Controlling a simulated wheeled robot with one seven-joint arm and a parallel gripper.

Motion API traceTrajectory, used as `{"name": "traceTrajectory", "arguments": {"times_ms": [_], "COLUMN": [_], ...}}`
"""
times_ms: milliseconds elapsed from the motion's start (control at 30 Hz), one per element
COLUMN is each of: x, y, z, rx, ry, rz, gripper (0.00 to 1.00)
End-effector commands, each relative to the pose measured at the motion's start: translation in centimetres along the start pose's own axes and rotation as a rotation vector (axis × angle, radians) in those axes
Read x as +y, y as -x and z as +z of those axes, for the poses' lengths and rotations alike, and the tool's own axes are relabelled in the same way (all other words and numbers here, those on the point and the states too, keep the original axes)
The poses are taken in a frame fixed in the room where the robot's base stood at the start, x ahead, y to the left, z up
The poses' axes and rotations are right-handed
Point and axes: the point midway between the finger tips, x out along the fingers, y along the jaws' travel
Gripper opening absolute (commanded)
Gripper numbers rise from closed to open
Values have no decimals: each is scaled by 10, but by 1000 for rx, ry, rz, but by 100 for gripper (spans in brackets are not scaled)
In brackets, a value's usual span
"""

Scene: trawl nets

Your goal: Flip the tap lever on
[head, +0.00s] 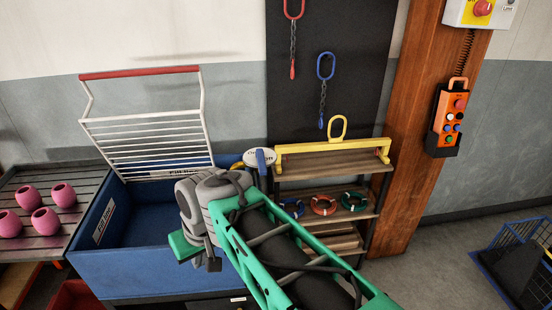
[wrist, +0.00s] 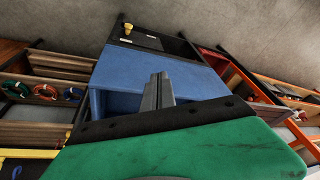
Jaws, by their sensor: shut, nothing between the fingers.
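The tap lever (head: 262,162) is a small blue upright handle at the back right corner of the blue tub (head: 150,272) in the head view. It stands beside an oval white sign. My gripper (wrist: 158,88) shows in the wrist view with its two grey fingers together and nothing between them. They point toward the blue tub. In the head view my grey wrist is in front of the tub's right side, below and left of the lever, apart from it in the picture. The tap lever cannot be made out in the wrist view.
A white rack with a red top bar (head: 139,72) stands over the tub. Pink pots (head: 63,195) sit on a slatted table at left. A wooden shelf with coloured rings (head: 323,205) and a yellow beam (head: 330,148) stands right of the lever. An orange pendant control (head: 450,118) hangs on a post.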

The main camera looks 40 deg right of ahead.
Motion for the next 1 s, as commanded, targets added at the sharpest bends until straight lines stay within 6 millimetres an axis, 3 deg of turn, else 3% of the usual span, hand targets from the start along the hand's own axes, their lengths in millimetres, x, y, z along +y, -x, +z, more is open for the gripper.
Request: {"name": "traceTrajectory", "arguments": {"times_ms": [33, 100, 167, 233, 300, 400, 500, 633, 1000], "x": [19, 52, 91, 143, 198, 264, 305, 323, 322], "y": [22, 46, 69, 96, 125, 159, 182, 192, 188], "z": [-30, -68, -94, -113, -117, -101, -78, -63, -64], "rx": [16, 50, 84, 125, 167, 217, 248, 264, 265], "ry": [-62, -137, -201, -269, -325, -386, -418, -428, -426], "rz": [-22, -66, -101, -135, -162, -186, -199, -206, -208], "gripper": [0, 0, 0, 0, 0, 0, 0, 0, 0]}}
